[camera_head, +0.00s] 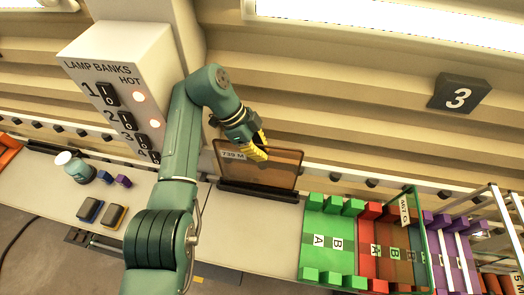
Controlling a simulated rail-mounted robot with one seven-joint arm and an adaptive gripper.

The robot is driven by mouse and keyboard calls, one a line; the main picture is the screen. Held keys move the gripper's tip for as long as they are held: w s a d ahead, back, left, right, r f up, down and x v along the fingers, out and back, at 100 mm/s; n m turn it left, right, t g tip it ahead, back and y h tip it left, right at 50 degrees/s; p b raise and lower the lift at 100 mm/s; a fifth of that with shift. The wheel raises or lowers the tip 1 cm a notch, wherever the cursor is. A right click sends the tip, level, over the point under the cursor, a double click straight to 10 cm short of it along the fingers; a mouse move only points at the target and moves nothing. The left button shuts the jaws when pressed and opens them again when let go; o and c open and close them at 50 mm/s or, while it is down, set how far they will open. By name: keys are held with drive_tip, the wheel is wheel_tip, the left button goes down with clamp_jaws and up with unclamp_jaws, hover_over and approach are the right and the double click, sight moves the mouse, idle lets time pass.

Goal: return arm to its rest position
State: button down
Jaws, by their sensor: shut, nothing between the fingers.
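My gripper (257,151) has yellow fingers and hangs from my green arm near the middle of the view. It is shut with nothing held. It is in front of the upper part of a brown translucent panel (279,165) labelled "739 M", which stands upright in a dark base on the bench. Whether the fingers touch the panel cannot be told from this view. My arm rises from the bottom, bends at the top and slopes down to the right.
Green racks (327,240), red racks (369,245) and purple racks (453,262) fill the right. Two dark blocks (101,213) lie on the left bench (42,190).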

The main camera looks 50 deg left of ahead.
drive_tip(key=shift+s+d+r, duration=0.15)
drive_tip(key=shift+s+r, duration=0.05)
drive_tip(key=shift+s, duration=0.1)
idle(1.0)
drive_tip(key=shift+f, duration=0.4)
idle(0.6)
drive_tip(key=shift+w+a+f+b, duration=0.2)
drive_tip(key=shift+w+a+b, duration=0.15)
drive_tip(key=shift+w, duration=0.15)
idle(0.7)
drive_tip(key=shift+w+a+r, duration=0.2)
drive_tip(key=shift+r, duration=0.1)
idle(0.4)
